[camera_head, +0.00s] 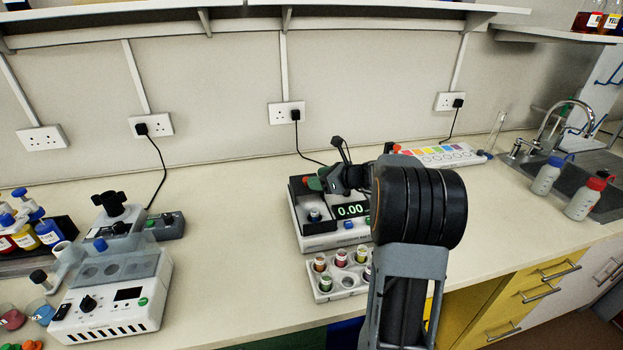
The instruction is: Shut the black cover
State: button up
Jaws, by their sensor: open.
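A white balance (325,241) stands on the bench in the middle, its lit display (352,210) reading 0.00. The black cover (298,190) appears as dark panelling at the balance's back left. My arm hides the balance's right side.
A white rack (323,291) with several small coloured vials stands in front of the balance. A grey-white device (112,300) stands at the left. A strip with coloured patches (440,154) lies behind my arm. A sink (570,168) is at the right. The bench between device and balance is clear.

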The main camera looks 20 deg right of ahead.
aim_at(306, 186)
jog(key=shift+x, duration=1.6)
grip_shut()
